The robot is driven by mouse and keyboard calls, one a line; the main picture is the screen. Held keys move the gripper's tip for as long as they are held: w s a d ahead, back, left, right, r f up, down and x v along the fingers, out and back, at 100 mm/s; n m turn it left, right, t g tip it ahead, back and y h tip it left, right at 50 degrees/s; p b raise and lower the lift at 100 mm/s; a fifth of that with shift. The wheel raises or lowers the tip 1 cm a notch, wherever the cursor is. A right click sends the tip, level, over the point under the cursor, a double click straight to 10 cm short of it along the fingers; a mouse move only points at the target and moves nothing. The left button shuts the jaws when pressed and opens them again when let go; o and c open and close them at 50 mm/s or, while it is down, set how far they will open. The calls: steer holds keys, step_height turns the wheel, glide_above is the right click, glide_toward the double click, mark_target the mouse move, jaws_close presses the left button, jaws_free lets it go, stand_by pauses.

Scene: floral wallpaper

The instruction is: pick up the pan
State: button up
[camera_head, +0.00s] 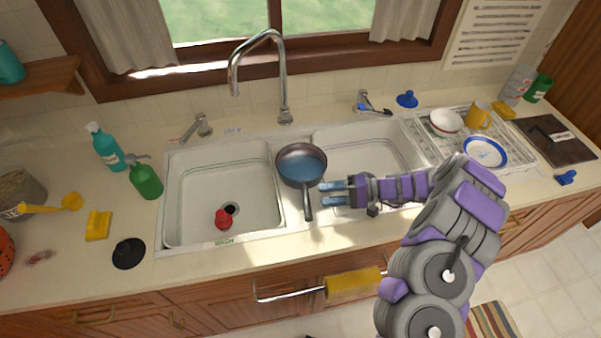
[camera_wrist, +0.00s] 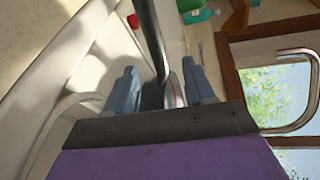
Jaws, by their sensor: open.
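The pan (camera_head: 301,163) is dark with a bluish inside. It rests on the divider between the two sink basins, its handle (camera_head: 307,203) pointing toward the front edge. My gripper (camera_head: 325,194) is open just right of the handle, its fingers pointing left. In the wrist view the dark handle (camera_wrist: 150,35) extends upward from between the two blue fingers (camera_wrist: 160,90). I cannot tell whether either finger touches it. Part of the pan is hidden behind the gripper in the wrist view.
The left basin (camera_head: 200,195) holds a red object (camera_head: 223,218). The faucet (camera_head: 284,100) stands behind the pan. A dish rack (camera_head: 425,145) with dishes is at the right. Bottles (camera_head: 146,180) and a yellow sponge (camera_head: 98,226) are at the left. A yellow towel (camera_head: 354,286) hangs below the counter.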

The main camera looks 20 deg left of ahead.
mark_target(306, 197)
steer(key=shift+s+a+f, duration=0.1)
steer(key=shift+s+a, duration=0.15)
steer(key=shift+a, duration=0.05)
steer(key=x, duration=0.2)
steer(key=b+x, duration=0.1)
steer(key=x, duration=0.1)
steer(key=w+x, duration=0.1)
steer(key=x, duration=0.1)
steer(key=shift+s+a+f, duration=0.15)
steer(key=shift+a+f, duration=0.3)
steer(key=shift+f, duration=0.05)
steer(key=shift+d+r, duration=0.15)
steer(key=shift+d, duration=0.35)
steer(key=shift+c, duration=1.4)
steer(key=shift+s+a, duration=0.1)
steer(key=shift+a, duration=0.45)
steer(key=c, duration=0.5)
steer(key=shift+d, duration=0.1)
jaws_close()
steer(key=shift+d, duration=0.15)
